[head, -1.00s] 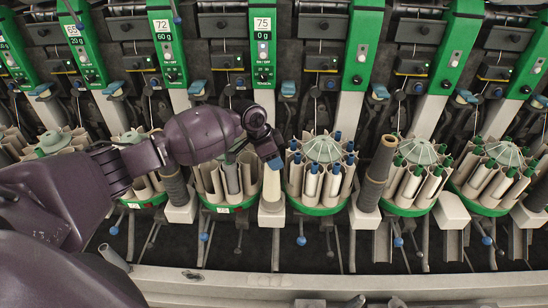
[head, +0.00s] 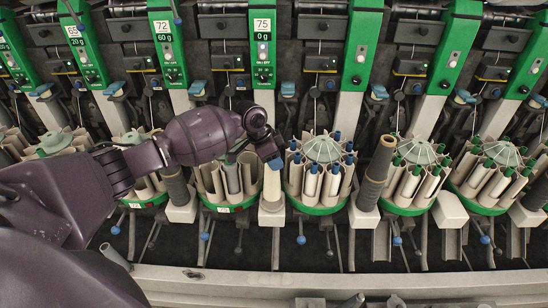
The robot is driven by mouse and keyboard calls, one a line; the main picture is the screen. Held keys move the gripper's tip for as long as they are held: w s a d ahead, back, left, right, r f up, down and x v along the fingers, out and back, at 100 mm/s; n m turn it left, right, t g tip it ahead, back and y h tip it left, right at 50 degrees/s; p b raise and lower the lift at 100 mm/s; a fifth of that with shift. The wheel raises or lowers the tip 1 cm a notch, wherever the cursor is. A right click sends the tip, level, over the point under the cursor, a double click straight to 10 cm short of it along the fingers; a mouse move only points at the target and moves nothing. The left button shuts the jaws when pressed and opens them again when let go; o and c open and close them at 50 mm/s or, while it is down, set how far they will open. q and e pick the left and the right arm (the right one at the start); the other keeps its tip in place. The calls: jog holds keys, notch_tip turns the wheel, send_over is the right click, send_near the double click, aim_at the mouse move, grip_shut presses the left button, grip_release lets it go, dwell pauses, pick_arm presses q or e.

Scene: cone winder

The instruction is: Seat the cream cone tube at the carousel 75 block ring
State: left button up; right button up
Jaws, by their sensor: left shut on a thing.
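The cream cone tube (head: 271,187) is upright in the middle of the head view, with its lower end at the pale block (head: 271,216) below the panel marked 75. My left gripper (head: 274,163) is shut on the upper end of the tube, its blue fingertips showing there. The ring on the block is hidden by the tube, so I cannot tell if the tube touches it. The carousel with blue-tipped tubes (head: 318,211) stands just right of the tube. My right gripper is not in view.
Another carousel (head: 226,209) stands close on the left, partly behind my left arm. A dark cone (head: 377,170) stands on the block to the right. Green panels (head: 263,45) rise behind. A pale rail (head: 400,284) runs along the front.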

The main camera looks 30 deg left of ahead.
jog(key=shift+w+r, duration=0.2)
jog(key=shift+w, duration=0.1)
